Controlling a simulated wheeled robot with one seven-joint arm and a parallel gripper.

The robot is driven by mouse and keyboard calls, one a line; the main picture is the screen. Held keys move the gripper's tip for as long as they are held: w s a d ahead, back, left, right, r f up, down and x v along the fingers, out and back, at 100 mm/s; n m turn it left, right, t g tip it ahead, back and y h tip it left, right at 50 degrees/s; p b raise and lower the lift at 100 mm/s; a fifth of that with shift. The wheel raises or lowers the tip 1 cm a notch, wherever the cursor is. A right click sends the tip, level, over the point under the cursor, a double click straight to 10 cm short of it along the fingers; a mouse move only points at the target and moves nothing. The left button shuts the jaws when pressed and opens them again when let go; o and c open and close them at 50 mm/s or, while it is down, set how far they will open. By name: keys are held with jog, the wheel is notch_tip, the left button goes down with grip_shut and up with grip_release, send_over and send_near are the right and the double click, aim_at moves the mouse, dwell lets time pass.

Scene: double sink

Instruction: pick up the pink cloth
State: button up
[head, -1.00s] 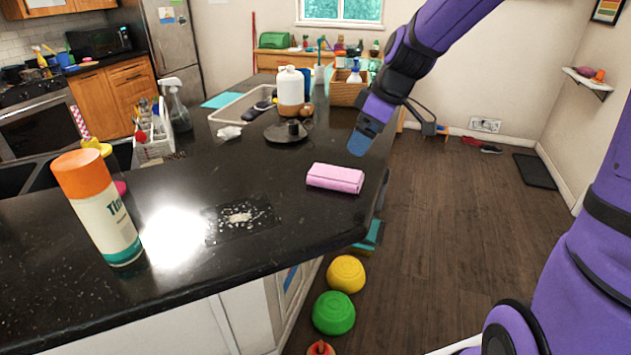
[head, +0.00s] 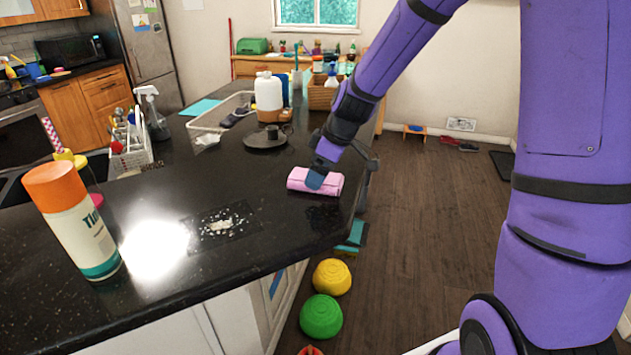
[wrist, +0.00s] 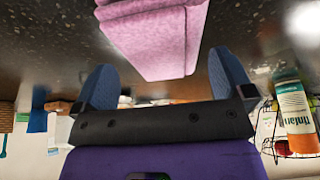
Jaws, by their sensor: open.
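The pink cloth (head: 299,183) is a folded bundle lying on the black counter (head: 175,228), near its right edge. In the head view my gripper (head: 318,180) is at the cloth, with a blue finger in front of its middle. In the wrist view the cloth (wrist: 160,45) fills the top centre, with its lower end between the two blue fingers. My gripper (wrist: 163,82) is open there, and gaps show between the cloth and each finger. Part of the cloth is hidden behind the finger in the head view.
An orange-capped canister (head: 76,222) stands at the front left of the counter. A black lid (head: 267,137) and a white bottle (head: 268,92) stand behind the cloth. A patch of white crumbs (head: 220,226) lies left of it. Yellow (head: 332,276) and green (head: 321,316) bowls are on the floor.

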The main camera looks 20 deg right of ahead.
jog(key=shift+x, duration=0.95)
jog(key=c, duration=1.1)
jog(key=shift+r, duration=0.45)
notch_tip(320, 180, up, 3)
jog(key=shift+f, duration=0.1)
jog(key=s, duration=0.5)
jog(key=s+r, duration=0.1)
jog(key=s, duration=1)
jog(key=shift+r, duration=0.15)
